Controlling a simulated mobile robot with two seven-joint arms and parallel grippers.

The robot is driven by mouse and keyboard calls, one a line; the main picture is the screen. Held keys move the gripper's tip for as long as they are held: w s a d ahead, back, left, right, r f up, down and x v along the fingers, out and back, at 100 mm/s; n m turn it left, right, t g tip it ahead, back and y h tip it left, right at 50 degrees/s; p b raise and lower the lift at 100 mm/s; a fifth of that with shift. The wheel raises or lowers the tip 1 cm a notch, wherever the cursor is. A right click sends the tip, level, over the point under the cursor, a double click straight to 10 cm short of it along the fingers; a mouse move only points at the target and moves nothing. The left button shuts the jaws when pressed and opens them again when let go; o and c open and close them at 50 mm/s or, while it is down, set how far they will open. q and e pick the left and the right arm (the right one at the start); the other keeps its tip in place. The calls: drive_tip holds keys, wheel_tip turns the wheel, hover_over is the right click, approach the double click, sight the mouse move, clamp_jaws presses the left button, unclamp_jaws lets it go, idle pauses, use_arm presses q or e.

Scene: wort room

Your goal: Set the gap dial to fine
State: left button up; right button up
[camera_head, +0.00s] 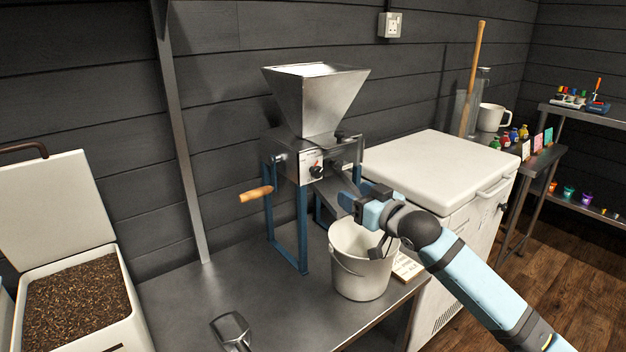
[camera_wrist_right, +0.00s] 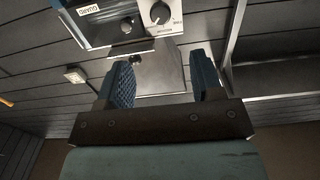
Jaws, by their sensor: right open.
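The mill (camera_head: 300,160) stands on the metal bench, with a hopper on top and a pale control plate on its front. The gap dial, a round dark knob, shows on that plate in the head view (camera_head: 316,171) and at the top edge of the right wrist view (camera_wrist_right: 160,13). Small printed labels surround it; its exact setting is too small to read surely. My right gripper (camera_head: 358,203) is in front of the mill, lower and to the right of the dial, apart from it. In the wrist view its two fingers (camera_wrist_right: 162,80) are spread and empty.
A white bucket (camera_head: 360,270) stands under the chute, close below my right gripper. A wooden crank handle (camera_head: 256,194) sticks out at the mill's left. A white chest (camera_head: 440,165) is to the right. A scoop (camera_head: 231,330) and a grain bin (camera_head: 75,290) are at the left.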

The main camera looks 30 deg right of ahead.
sight(319, 174)
drive_tip(key=w+b, duration=0.1)
drive_tip(key=w, duration=0.3)
drive_tip(key=w+b, duration=0.1)
drive_tip(key=w, duration=0.3)
drive_tip(key=w+a+b, duration=0.1)
drive_tip(key=w, duration=0.3)
use_arm(q)
drive_tip(key=shift+w+d+f+g, duration=0.15)
drive_tip(key=shift+f+g, duration=0.35)
drive_tip(key=shift+f, duration=0.75)
drive_tip(key=shift+w+d+f+g, duration=0.15)
drive_tip(key=shift+f+g, duration=0.35)
drive_tip(key=shift+f, duration=0.7)
use_arm(e)
drive_tip(key=shift+w, duration=0.55)
use_arm(q)
drive_tip(key=shift+a, duration=0.1)
use_arm(e)
drive_tip(key=c, duration=0.9)
use_arm(q)
drive_tip(key=shift+s, duration=0.1)
